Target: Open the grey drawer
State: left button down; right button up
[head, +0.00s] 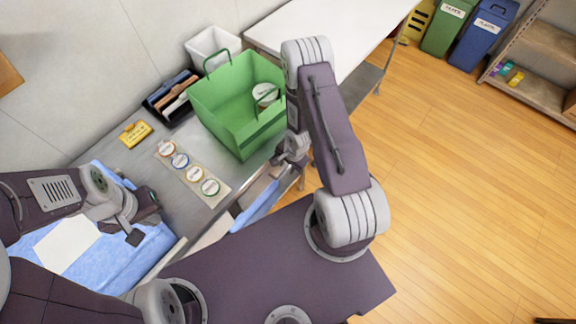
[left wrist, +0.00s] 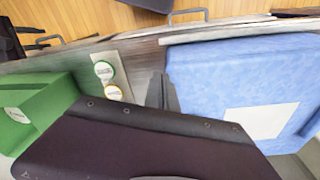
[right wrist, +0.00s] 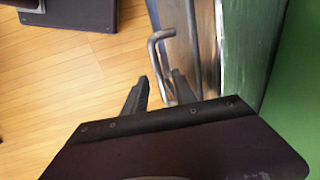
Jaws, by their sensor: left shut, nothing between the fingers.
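A metal bar handle (right wrist: 160,50) stands out from the worktop's front in the right wrist view. Beside it runs a grey panel (right wrist: 207,40), which looks like the grey drawer's front; how far it is open I cannot tell. My right gripper (right wrist: 158,85) is open, with the lower end of the handle showing between its fingertips; contact is not clear. In the head view the right gripper (head: 292,150) is at the worktop's front edge, partly hidden by its arm. My left gripper (head: 143,218) is shut and empty above the worktop's left part; it also shows in the left wrist view (left wrist: 162,92).
A green bag (head: 225,105) stands on the worktop behind the right gripper. Several round labelled lids (head: 195,174) lie in a row between the grippers. The wooden floor (head: 470,200) at right is clear.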

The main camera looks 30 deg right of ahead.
grip_shut()
jog(key=shift+r, duration=0.1)
dwell(1.2)
